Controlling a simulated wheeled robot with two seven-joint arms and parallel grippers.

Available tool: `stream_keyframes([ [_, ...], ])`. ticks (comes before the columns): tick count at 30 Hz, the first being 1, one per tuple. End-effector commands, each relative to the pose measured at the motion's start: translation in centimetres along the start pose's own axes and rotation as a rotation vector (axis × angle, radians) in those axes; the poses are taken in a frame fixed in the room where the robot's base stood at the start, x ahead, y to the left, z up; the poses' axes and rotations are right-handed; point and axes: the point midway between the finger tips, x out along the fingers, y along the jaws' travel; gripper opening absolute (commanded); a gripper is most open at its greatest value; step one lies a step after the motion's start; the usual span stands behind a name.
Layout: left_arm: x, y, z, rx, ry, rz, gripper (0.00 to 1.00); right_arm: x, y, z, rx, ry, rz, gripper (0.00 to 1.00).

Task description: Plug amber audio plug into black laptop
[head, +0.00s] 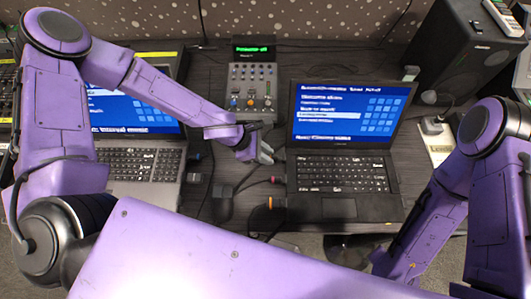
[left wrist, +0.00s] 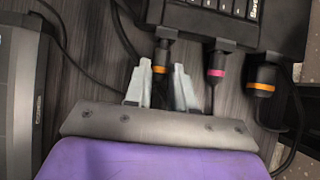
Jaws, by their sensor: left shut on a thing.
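The black laptop (head: 343,203) stands open on the desk right of centre, with a blue menu on its screen. Its edge also shows at the top of the left wrist view (left wrist: 209,18). My left gripper (head: 266,153) is at the laptop's left side. In the left wrist view, my left gripper (left wrist: 162,66) is shut on the amber audio plug (left wrist: 160,70), a dark plug with an amber band. The plug's front points at the laptop edge and appears to meet a dark socket there; I cannot tell how deep it sits. My right gripper is not in view.
A pink-banded plug (left wrist: 216,72) and a thicker orange-banded plug (left wrist: 263,86) sit close beside it along the laptop edge. A grey laptop (head: 143,160) stands left, a small mixer (head: 251,90) behind, a speaker (head: 466,55) at back right. Cables cross the desk between the laptops.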

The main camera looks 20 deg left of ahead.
Motion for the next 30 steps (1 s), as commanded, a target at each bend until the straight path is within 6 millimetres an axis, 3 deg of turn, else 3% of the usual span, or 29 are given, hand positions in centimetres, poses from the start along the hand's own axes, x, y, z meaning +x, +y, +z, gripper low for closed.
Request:
stream_keyframes([
  [30, 0.54, -0.05, 0.79, 0.001, -0.001, -0.001, 0.0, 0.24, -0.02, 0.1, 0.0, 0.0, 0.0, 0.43],
])
